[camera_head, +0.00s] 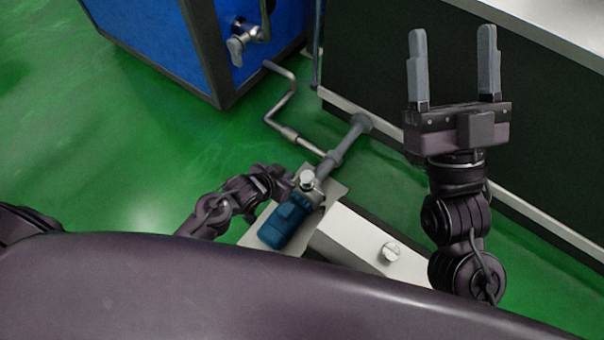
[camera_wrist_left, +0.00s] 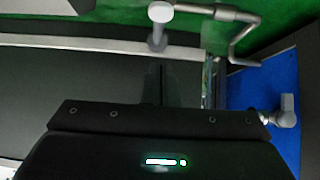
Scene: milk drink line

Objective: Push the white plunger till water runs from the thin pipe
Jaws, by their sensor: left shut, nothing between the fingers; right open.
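A blue pump-like unit (camera_head: 284,225) stands at the bottom middle of the head view. A pale round-topped part (camera_head: 307,181) stands by its upper end and looks like the white plunger, though I cannot be sure. A thin grey bent pipe (camera_head: 290,105) runs from a thicker grey pipe (camera_head: 345,145) towards the blue cabinet; the thin pipe also shows in the left wrist view (camera_wrist_left: 240,40). No water is visible at its end. My left gripper (camera_head: 287,183) is shut and empty beside the pale part; contact is unclear. My right gripper (camera_head: 450,70) is open, raised, and empty.
A blue cabinet (camera_head: 170,40) with a metal tap (camera_head: 240,40) stands at the back left. A dark counter (camera_head: 370,50) runs along the right. A white box (camera_head: 350,240) with a round knob (camera_head: 392,251) stands beside the pump. Green floor is clear at the left.

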